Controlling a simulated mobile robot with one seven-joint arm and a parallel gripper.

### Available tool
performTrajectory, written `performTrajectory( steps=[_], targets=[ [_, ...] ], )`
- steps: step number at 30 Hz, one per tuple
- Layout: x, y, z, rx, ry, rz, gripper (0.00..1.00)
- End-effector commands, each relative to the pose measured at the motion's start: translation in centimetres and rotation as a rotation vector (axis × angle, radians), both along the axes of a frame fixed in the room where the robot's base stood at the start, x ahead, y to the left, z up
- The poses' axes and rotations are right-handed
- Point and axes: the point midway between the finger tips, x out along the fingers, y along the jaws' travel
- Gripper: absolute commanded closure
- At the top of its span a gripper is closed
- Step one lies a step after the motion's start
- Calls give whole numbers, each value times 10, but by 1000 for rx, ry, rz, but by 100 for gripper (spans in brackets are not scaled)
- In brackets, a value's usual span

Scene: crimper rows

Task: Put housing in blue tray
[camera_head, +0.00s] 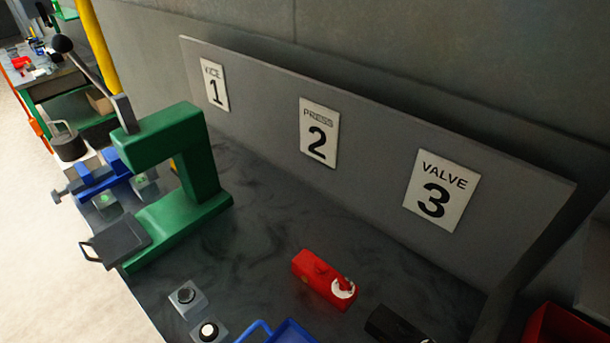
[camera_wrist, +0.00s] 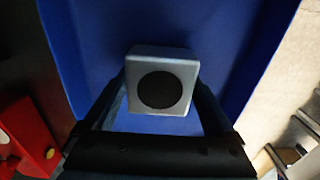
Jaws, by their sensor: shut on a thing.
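My gripper (camera_wrist: 162,92) shows in the wrist view, with its two dark fingers on either side of a light grey square block. This block, which I take as the housing (camera_wrist: 160,53), has a dark round face turned towards the camera. The gripper is shut on it. The blue tray (camera_wrist: 225,25) fills the view behind the block; I cannot tell the height of the block over its floor. In the head view only a corner and handle of the blue tray (camera_head: 292,332) show at the bottom edge. My gripper and the held block are out of that view.
A red part (camera_head: 323,279) and a black part (camera_head: 398,325) lie right of the tray. Two grey button blocks (camera_head: 187,298) lie left of it. A green press (camera_head: 180,180) and blue vise (camera_head: 100,178) stand at left. A back panel (camera_head: 370,140) carries numbered signs.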

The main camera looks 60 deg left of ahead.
Motion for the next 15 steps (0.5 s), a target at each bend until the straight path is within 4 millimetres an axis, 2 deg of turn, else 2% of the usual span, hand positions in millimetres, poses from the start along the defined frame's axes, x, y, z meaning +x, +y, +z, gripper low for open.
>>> performTrajectory(
  steps=[2,3,5,15],
  targets=[
    [1,1,-2,2,-3,0,100],
    [0,0,-3,0,0,0,8],
    [0,0,-2,0,0,0,0],
    [0,0,4,0,-1,0,0]
  ],
)
